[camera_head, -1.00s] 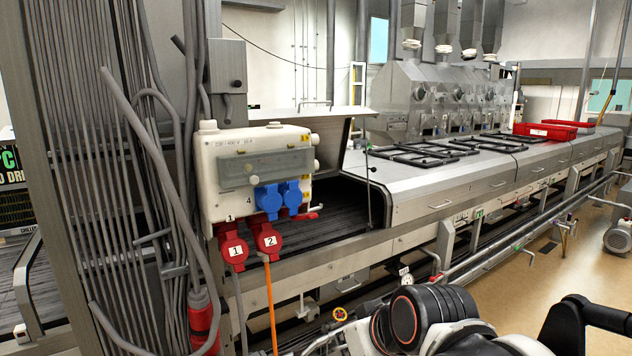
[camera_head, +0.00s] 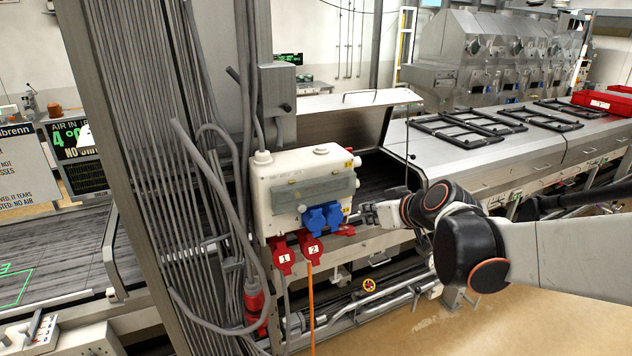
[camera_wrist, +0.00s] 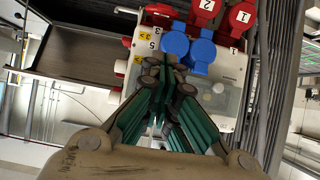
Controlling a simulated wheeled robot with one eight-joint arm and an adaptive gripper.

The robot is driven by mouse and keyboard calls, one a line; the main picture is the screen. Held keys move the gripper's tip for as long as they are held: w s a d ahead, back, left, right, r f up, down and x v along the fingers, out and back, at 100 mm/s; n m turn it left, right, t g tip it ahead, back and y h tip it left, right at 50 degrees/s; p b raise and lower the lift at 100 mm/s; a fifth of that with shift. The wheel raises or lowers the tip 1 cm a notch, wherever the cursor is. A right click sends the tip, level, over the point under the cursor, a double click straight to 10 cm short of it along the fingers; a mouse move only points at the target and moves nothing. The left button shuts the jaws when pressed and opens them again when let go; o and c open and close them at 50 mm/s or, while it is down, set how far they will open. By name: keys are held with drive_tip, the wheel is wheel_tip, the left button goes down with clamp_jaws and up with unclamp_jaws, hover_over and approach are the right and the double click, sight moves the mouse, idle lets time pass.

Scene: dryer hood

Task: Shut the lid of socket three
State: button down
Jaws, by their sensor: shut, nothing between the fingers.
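The white socket box (camera_head: 300,188) hangs on the post, with socket three's red lid (camera_head: 343,231) at its lower right, sticking outward as if open. In the wrist view the red part of socket three (camera_wrist: 158,14) shows at the top, beside the "3" label, partly cut by the frame edge. My gripper (camera_head: 358,213) is right of the box, close to the blue sockets and just above the red lid. In the wrist view my gripper (camera_wrist: 172,68) is shut and empty, its tips in front of the box near a blue socket. Any contact cannot be told.
Two blue sockets (camera_head: 323,218) sit beside socket three. Red lids one (camera_head: 284,258) and two (camera_head: 312,249) hang below the box, with an orange cable (camera_head: 311,300) under two. Grey cables (camera_head: 205,200) crowd the left. A raised hood panel (camera_head: 360,101) stands behind.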

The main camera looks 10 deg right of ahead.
drive_tip(key=r, duration=0.1)
drive_tip(key=b, duration=0.4)
hover_over(352, 233)
drive_tip(key=f, duration=0.6)
drive_tip(key=shift+w+a, duration=0.15)
drive_tip(key=shift+w, duration=0.25)
drive_tip(key=shift+s+f+b, duration=0.25)
drive_tip(key=shift+f+b, duration=0.15)
drive_tip(key=shift+f, duration=0.2)
drive_tip(key=shift+s+f+b, duration=0.2)
drive_tip(key=shift+f+b, duration=0.15)
drive_tip(key=shift+f, duration=0.2)
drive_tip(key=shift+s+d+f, duration=0.2)
drive_tip(key=shift+f, duration=0.25)
drive_tip(key=shift+s, duration=0.1)
drive_tip(key=shift+b, duration=0.3)
drive_tip(key=shift+s+d+f+t+b, duration=0.2)
drive_tip(key=shift+f+t+b, duration=0.15)
drive_tip(key=shift+b, duration=0.35)
